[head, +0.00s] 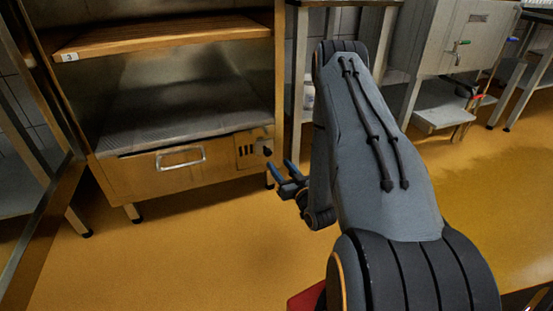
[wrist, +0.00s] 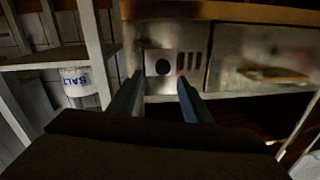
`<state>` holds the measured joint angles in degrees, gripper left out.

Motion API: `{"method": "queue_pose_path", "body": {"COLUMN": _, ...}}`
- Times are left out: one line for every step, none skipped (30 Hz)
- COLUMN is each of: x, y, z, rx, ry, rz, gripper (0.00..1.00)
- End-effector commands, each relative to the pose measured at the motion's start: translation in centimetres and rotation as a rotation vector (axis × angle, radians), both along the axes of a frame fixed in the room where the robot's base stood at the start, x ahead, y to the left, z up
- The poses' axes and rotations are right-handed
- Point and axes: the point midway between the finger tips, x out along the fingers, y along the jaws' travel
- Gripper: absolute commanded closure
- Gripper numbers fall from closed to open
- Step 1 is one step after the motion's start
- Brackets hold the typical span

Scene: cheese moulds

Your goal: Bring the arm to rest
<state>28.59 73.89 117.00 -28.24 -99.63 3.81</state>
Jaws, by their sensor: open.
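My gripper (head: 282,174) is open and empty in the head view, its blue fingers pointing toward the cabinet. It is in front of the lower right corner of the metal cabinet (head: 221,163), apart from it as far as I can tell. In the wrist view, the two fingers of my gripper (wrist: 160,92) stand apart, with the cabinet's panel with a dark knob (wrist: 163,67) showing between them. My arm reaches forward, with its grey link across the middle of the head view.
The cabinet has a drawer handle (head: 181,158) and a wooden shelf (head: 160,37) marked 3. A white tub labelled SALT (wrist: 76,80) shows upside down in the wrist view. A grey metal cabinet (head: 463,38) stands at the right. The orange floor (head: 180,250) in front is clear.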

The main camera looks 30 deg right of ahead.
Motion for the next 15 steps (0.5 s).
{"method": "queue_pose_path", "body": {"x": -0.47, "y": -0.04, "z": 0.07, "rx": 0.0, "ry": 0.001, "rz": -0.001, "gripper": 0.55}}
{"method": "queue_pose_path", "body": {"x": -0.62, "y": -0.02, "z": 0.07, "rx": 0.0, "ry": 0.001, "rz": -0.001, "gripper": 0.55}}
{"method": "queue_pose_path", "body": {"x": -0.77, "y": -0.02, "z": 0.06, "rx": 0.0, "ry": 0.0, "rz": 0.0, "gripper": 0.55}}
{"method": "queue_pose_path", "body": {"x": -0.84, "y": -0.01, "z": 0.05, "rx": -0.001, "ry": 0.0, "rz": 0.0, "gripper": 0.55}}
{"method": "queue_pose_path", "body": {"x": -0.88, "y": -0.01, "z": 0.05, "rx": -0.001, "ry": 0.0, "rz": 0.0, "gripper": 0.55}}
{"method": "queue_pose_path", "body": {"x": -0.9, "y": 0.0, "z": 0.03, "rx": -0.001, "ry": -0.001, "rz": 0.0, "gripper": 0.55}}
{"method": "queue_pose_path", "body": {"x": -0.9, "y": 0.01, "z": 0.02, "rx": -0.001, "ry": -0.001, "rz": 0.0, "gripper": 0.55}}
{"method": "queue_pose_path", "body": {"x": -0.89, "y": 0.01, "z": 0.01, "rx": -0.001, "ry": -0.001, "rz": 0.0, "gripper": 0.55}}
{"method": "queue_pose_path", "body": {"x": -0.88, "y": 0.01, "z": 0.0, "rx": -0.001, "ry": -0.001, "rz": 0.0, "gripper": 0.55}}
{"method": "queue_pose_path", "body": {"x": -0.88, "y": 0.01, "z": 0.0, "rx": -0.001, "ry": -0.001, "rz": 0.0, "gripper": 0.55}}
{"method": "queue_pose_path", "body": {"x": -0.88, "y": 0.01, "z": 0.0, "rx": -0.001, "ry": -0.001, "rz": 0.0, "gripper": 0.55}}
{"method": "queue_pose_path", "body": {"x": -0.87, "y": 0.01, "z": 0.0, "rx": -0.001, "ry": -0.001, "rz": 0.0, "gripper": 0.55}}
{"method": "queue_pose_path", "body": {"x": -0.87, "y": 0.01, "z": 0.0, "rx": -0.001, "ry": 0.0, "rz": 0.0, "gripper": 0.55}}
{"method": "queue_pose_path", "body": {"x": -0.87, "y": 0.01, "z": 0.0, "rx": -0.001, "ry": 0.0, "rz": 0.0, "gripper": 0.55}}
{"method": "queue_pose_path", "body": {"x": -0.87, "y": 0.01, "z": 0.0, "rx": -0.001, "ry": 0.0, "rz": 0.0, "gripper": 0.55}}
